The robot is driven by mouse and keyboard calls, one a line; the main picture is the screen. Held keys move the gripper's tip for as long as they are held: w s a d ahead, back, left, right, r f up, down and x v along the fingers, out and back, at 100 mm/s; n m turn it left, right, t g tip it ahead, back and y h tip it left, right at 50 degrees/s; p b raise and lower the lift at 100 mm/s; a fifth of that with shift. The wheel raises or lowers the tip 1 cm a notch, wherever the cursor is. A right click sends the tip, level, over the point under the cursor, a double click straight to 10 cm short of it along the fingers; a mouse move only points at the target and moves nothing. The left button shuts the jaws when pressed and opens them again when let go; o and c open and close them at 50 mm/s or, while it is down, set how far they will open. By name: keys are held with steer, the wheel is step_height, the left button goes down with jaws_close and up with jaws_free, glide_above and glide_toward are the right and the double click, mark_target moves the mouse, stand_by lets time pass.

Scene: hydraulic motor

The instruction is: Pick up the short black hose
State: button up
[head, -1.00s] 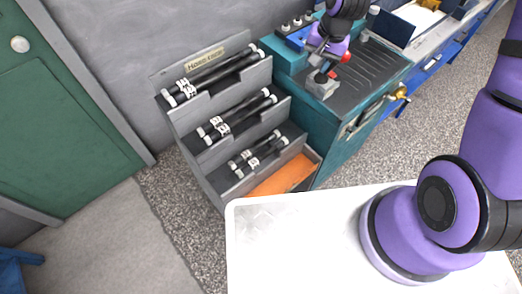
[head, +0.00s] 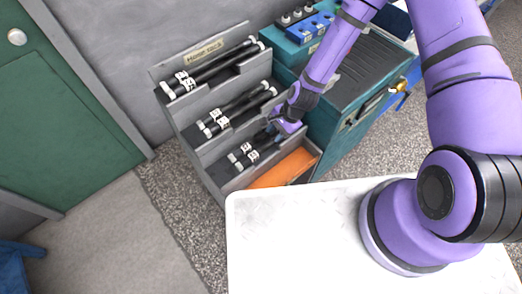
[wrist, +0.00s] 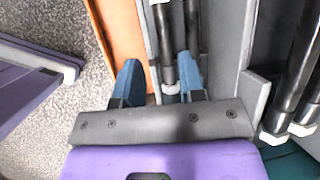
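The short black hoses, with white ends and white labels, lie side by side on the lowest step of the grey hose rack (head: 205,175). One short hose (head: 262,152) shows in the head view, with the other (head: 240,155) to its left. My gripper (head: 272,130) is over the right end of this step. In the wrist view my gripper (wrist: 158,65) is open, with its blue fingers apart. One short hose (wrist: 163,35) lies between and beyond the fingertips. The other short hose (wrist: 192,25) passes near the right finger, which partly hides it. I cannot tell whether a finger touches either.
Longer hoses lie on the middle step (head: 235,110) and top step (head: 215,68). An orange-bottomed tray (head: 283,170) lies in front of the lowest step. A teal cabinet (head: 335,130) stands right of the rack. Grey floor is free at the left.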

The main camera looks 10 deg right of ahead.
glide_above(262, 149)
steer(key=d, duration=0.2)
step_height(262, 149, down, 5)
steer(key=shift+d+f, duration=0.1)
steer(key=shift+d, duration=0.05)
steer(key=shift+x, duration=2.7)
steer(key=shift+w+d, duration=0.1)
steer(key=shift+w, duration=0.1)
jaws_close()
